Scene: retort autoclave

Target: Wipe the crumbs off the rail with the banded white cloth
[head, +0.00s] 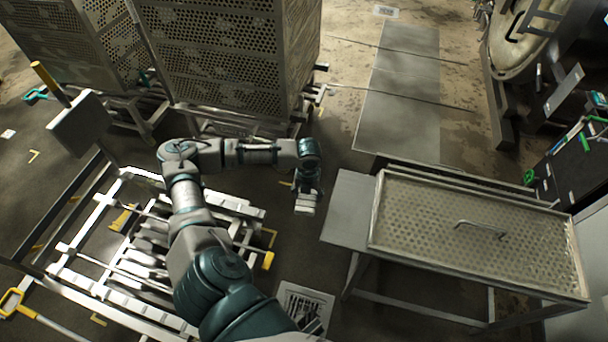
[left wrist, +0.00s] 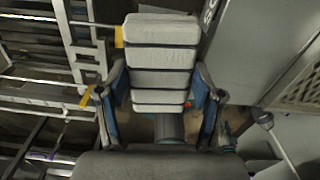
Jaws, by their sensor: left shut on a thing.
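My left gripper (head: 307,184) is shut on the banded white cloth (head: 305,203), a thick pad crossed by dark bands. In the left wrist view the cloth (left wrist: 161,58) sticks out beyond the fingers of the gripper (left wrist: 160,92), which clasp its sides. The cloth is in the air between the white-railed cart (head: 150,236) on the left and the steel table on the right. Pale rails of that cart (left wrist: 86,45) also show at left in the wrist view. I cannot tell which rail has crumbs; no crumbs are discernible. My right gripper is out of view.
The steel table (head: 345,212) carries a perforated lid (head: 475,233) with a handle. Tall perforated crates (head: 215,60) stand at the back left. A grey floor plate (head: 400,85) lies behind the table. A round door (head: 525,40) is at the top right. A printed floor marker (head: 306,303) lies in front.

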